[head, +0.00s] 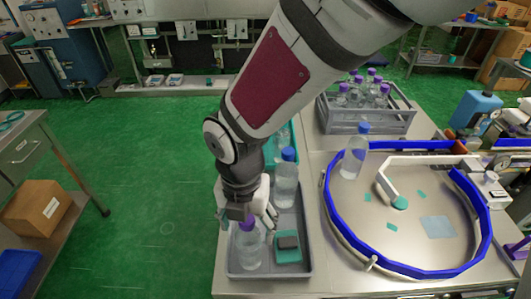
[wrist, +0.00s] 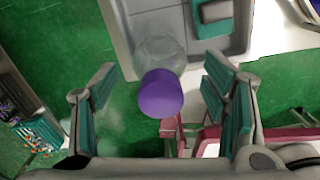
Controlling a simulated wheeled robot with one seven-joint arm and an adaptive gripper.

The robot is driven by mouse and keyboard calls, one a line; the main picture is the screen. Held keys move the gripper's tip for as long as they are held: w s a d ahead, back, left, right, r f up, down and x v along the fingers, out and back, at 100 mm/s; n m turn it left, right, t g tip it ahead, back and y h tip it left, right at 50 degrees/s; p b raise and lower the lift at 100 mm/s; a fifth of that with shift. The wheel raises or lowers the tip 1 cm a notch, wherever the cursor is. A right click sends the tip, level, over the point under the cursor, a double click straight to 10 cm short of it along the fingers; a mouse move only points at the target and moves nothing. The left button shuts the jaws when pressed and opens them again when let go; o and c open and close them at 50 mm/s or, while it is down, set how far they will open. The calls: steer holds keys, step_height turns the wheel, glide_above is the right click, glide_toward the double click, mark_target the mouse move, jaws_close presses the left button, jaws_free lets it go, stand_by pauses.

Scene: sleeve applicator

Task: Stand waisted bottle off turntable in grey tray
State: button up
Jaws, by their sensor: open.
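A clear bottle with a purple cap (head: 249,250) stands in the near left corner of the grey tray (head: 304,232). Its purple cap (wrist: 161,93) shows between the fingers in the wrist view, with the clear body (wrist: 160,52) beyond it in the tray. My gripper (head: 247,217) is open around the cap area, with visible gaps on both sides. A blue-capped bottle (head: 285,180) stands farther back in the tray. I cannot tell for sure which bottle is waisted.
A teal block with a dark top (head: 288,252) lies in the tray beside the purple-capped bottle. A blue guard rail (head: 345,232) rings the turntable. A grey crate (head: 365,122) of purple-capped bottles stands behind. Green floor lies left of the table.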

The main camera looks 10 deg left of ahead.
step_height(320, 180, up, 7)
steer(key=shift+d+r, duration=0.1)
steer(key=shift+r, duration=0.2)
steer(key=w+d+r+m+t, duration=0.25)
steer(key=d+r+m, duration=0.35)
steer(key=d+m, duration=0.4)
steer(key=s+d+r+m+t, duration=0.1)
steer(key=s+d+r+m, duration=0.2)
steer(key=d+m, duration=0.7)
steer(key=s+d+r+m+t, duration=0.1)
steer(key=s+d+r+m, duration=0.2)
steer(key=d+m, duration=0.7)
steer(key=r+m, duration=0.1)
steer(key=m, duration=0.5)
steer(key=shift+d+t, duration=0.15)
steer(key=shift+t, duration=0.2)
